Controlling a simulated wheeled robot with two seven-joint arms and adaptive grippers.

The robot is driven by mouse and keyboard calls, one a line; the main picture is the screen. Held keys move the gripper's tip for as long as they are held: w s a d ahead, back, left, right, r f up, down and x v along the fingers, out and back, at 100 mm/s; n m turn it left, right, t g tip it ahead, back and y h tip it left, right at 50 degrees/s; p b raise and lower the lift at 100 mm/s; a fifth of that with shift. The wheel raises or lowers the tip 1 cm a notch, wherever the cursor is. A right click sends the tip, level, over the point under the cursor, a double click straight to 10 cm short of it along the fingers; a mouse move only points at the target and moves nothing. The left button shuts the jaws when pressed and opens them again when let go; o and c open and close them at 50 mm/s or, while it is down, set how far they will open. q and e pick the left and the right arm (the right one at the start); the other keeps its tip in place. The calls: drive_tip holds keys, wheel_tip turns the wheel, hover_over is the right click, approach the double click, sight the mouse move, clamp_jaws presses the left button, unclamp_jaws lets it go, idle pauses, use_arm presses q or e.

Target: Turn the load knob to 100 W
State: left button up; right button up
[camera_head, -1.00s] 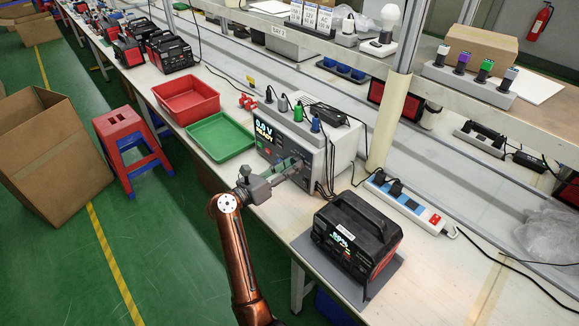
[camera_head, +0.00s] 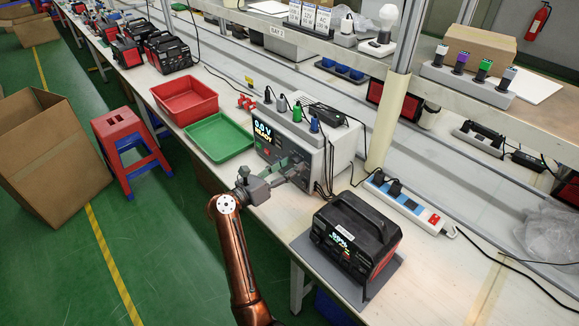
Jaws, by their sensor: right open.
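The tester (camera_head: 315,150) is a grey-white box on the bench in the middle of the view. Its dark front panel has a display (camera_head: 264,135) reading "0.0 V READY". Several coloured plugs stand along its top front edge. My right gripper (camera_head: 302,168) is at the right part of the front panel, its fingers open and pointing at the panel. The load knob is not clearly visible; the gripper covers that part of the panel, and I cannot tell whether the fingers touch it. My left gripper is not in view.
A black-and-red power station (camera_head: 356,236) stands on a grey mat to the right of the tester. A green tray (camera_head: 219,138) and a red tray (camera_head: 186,100) lie to the left. A white power strip (camera_head: 405,203) lies behind the power station. Cables hang beside the tester.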

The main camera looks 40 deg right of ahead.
drive_tip(key=a, duration=1.2)
drive_tip(key=shift+s, duration=0.45)
